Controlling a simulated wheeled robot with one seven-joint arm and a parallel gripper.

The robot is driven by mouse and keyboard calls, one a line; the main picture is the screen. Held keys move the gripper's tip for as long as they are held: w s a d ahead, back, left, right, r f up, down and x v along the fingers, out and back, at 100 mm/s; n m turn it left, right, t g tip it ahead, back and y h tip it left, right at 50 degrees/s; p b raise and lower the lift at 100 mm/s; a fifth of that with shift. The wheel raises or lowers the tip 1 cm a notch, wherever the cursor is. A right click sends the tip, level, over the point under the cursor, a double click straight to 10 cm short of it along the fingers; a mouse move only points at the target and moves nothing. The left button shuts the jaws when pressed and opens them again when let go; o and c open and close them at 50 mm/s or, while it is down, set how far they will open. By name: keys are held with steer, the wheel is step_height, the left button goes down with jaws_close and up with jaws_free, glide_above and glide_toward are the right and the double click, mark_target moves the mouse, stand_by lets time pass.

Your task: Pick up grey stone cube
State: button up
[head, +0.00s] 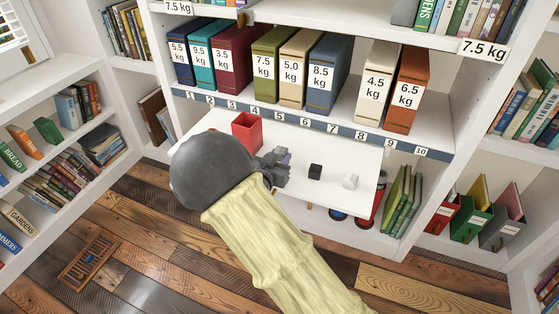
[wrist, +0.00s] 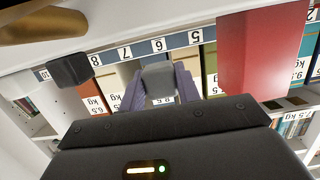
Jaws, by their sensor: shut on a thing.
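The grey stone cube (wrist: 159,78) is between the two fingers of my gripper (wrist: 160,92) in the wrist view, with the numbered shelf edge behind it. The fingers are shut on its sides. In the head view my gripper (head: 279,168) is over the white tabletop (head: 309,197), between a red open box and a black cube. The grey cube is mostly hidden there by the gripper. I cannot tell from these frames how far it is above the tabletop.
A red open box (head: 246,136) stands left of my gripper. A black cube (head: 316,171) and a white cube (head: 350,181) lie to its right. Behind is a shelf with weight-labelled binders (head: 325,75) above a numbered strip (head: 305,122). The tabletop's right front is bare.

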mark_target(279, 153)
step_height(279, 153, up, 4)
steer(key=shift+p, duration=0.65)
steer(key=f+p+v, duration=0.3)
steer(key=v, duration=1.6)
steer(key=shift+s+f, duration=0.3)
steer(key=shift+f, duration=0.3)
steer(key=shift+a, duration=0.1)
